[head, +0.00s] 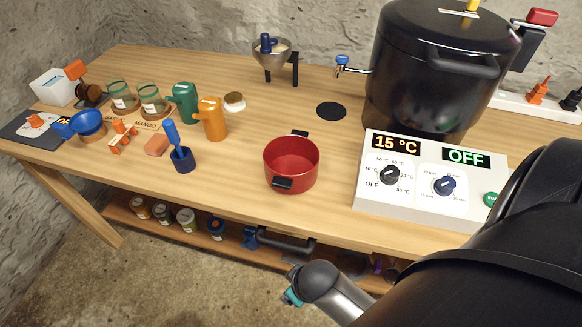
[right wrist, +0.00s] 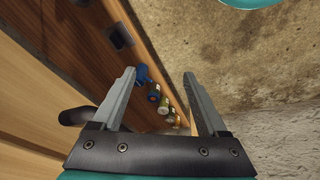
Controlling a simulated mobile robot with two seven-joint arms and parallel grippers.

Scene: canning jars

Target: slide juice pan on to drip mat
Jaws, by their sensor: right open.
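The red juice pan (head: 290,168) stands upright on the wooden table, with a black handle at its front and another at its back. A flat round black disc, the drip mat (head: 331,111), lies behind and right of the pan, bare and apart from it. My left gripper is in neither view.
A large black pot (head: 420,75) with a blue-handled tap (head: 344,66) stands by the mat. A white control box (head: 430,185) is right of the pan. Jars and jugs fill the left. A lower shelf (head: 180,235) holds several jars. Table between pan and mat looks clear.

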